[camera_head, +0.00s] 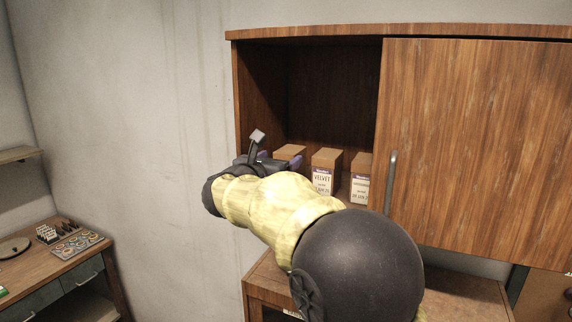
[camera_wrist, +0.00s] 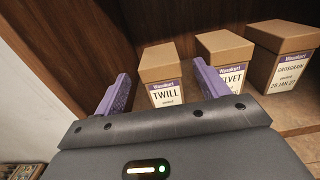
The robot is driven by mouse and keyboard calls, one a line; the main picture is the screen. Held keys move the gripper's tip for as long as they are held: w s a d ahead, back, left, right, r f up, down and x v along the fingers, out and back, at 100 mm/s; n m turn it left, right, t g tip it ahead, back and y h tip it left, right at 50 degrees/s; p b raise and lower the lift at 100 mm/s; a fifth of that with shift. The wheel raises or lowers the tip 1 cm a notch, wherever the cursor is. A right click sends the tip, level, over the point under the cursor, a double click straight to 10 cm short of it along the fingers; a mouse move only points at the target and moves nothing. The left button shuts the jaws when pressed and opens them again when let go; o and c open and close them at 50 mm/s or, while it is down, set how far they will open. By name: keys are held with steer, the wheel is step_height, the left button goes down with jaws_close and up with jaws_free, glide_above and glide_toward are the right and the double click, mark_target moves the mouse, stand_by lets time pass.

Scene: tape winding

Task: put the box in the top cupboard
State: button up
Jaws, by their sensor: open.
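The top cupboard (camera_head: 310,34) is wooden, its left half open and its right half covered by a door (camera_head: 470,150). In the wrist view a brown lidded box labelled TWILL (camera_wrist: 160,71) stands upright on the cupboard floor. In the head view a brown lid (camera_head: 290,151) shows just beyond my gripper, its label hidden. My gripper (camera_wrist: 160,85) is open, with purple fingers on either side of the TWILL box's near face and nothing clamped. In the head view my gripper (camera_head: 265,158) is at the cupboard's opening, partly hidden by my arm.
A VELVET box (camera_head: 325,170) and a GROSGRAIN box (camera_wrist: 283,55) stand to the right in the cupboard. The door handle (camera_head: 391,182) is right of them. A wooden cabinet (camera_head: 262,285) is below. A workbench (camera_head: 60,262) with small items stands at the left.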

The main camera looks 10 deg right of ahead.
steer(key=shift+b+v, duration=0.5)
steer(key=shift+v, duration=1.45)
steer(key=shift+w, duration=0.15)
